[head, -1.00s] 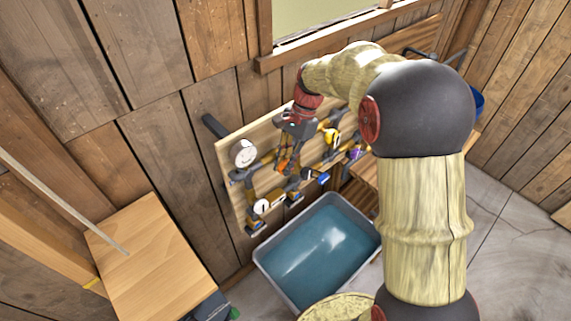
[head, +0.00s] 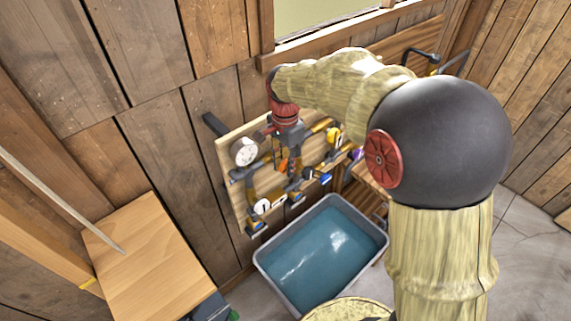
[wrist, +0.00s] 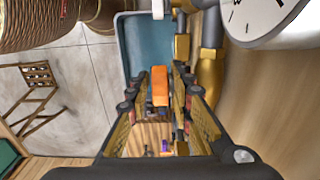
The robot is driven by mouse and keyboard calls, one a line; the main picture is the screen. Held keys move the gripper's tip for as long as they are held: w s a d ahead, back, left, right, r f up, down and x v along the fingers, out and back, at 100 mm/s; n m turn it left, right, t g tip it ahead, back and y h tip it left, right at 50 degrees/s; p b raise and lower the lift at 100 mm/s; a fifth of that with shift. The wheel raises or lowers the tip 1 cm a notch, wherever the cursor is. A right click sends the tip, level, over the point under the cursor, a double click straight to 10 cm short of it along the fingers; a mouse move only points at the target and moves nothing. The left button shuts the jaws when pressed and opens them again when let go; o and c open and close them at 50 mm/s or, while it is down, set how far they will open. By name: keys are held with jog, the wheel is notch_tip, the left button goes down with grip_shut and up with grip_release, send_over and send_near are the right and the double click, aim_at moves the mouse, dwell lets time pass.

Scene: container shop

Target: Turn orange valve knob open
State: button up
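The orange valve knob (wrist: 160,86) is in the middle of the wrist view, in line with the gap between my fingers. In the head view a bit of the orange knob (head: 283,165) shows beside my gripper, on the pipework of the wooden board. My gripper (wrist: 155,90) is open, its two fingers on either side of the orange knob in the wrist view. In the head view my gripper (head: 291,160) points down in front of the board and partly hides the pipes. I cannot tell whether the fingers touch the knob.
A white gauge (head: 244,152) is on the board's left, close to my gripper; it also shows in the wrist view (wrist: 262,14). A yellow valve (head: 333,136) is to the right. A grey bin (head: 262,268) with blue inside stands below. A wooden box (head: 150,255) is at left.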

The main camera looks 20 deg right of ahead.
aim_at(285, 161)
jog(key=shift+o, duration=0.9)
notch_tip(285, 161, up, 12)
dwell(0.4)
